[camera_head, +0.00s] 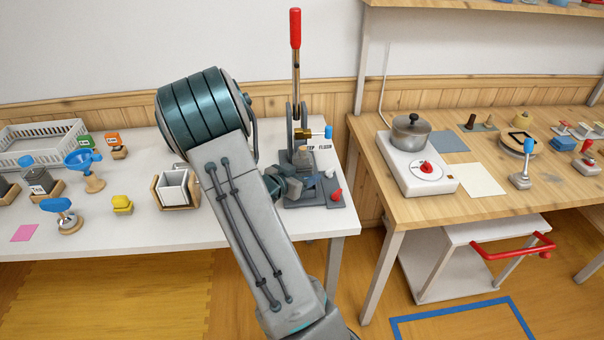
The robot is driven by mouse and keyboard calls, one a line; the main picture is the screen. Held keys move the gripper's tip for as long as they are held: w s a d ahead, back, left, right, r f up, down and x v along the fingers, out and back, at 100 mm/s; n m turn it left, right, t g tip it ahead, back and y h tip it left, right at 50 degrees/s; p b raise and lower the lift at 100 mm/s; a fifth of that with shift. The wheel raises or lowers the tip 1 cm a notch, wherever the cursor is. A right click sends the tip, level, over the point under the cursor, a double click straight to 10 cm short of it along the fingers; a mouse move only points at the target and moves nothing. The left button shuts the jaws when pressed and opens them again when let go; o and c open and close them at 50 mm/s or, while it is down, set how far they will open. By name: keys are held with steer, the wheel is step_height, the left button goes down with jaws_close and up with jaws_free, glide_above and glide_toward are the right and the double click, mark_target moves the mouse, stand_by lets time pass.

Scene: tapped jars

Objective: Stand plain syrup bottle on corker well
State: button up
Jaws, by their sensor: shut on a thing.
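The corker (296,112), with a tall red-tipped lever, stands at the right end of the white table. My gripper (307,184) is low at the front of the corker, partly hidden by my own arm and wrist. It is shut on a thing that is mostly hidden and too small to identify. I cannot make out the plain syrup bottle, or whether the held thing touches the corker well.
A wooden holder with white panels (163,190) and a yellow piece (122,204) stand to the left. A gap separates the white table from the wooden bench (390,215), which carries a pot (410,134).

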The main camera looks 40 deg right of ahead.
steer(key=shift+f, duration=0.35)
stand_by(0.4)
steer(key=o, duration=1.3)
steer(key=shift+a, duration=0.15)
steer(key=shift+p+v, duration=1.7)
steer(key=shift+v, duration=2.15)
steer(key=v, duration=1.4)
steer(key=shift+w, duration=0.1)
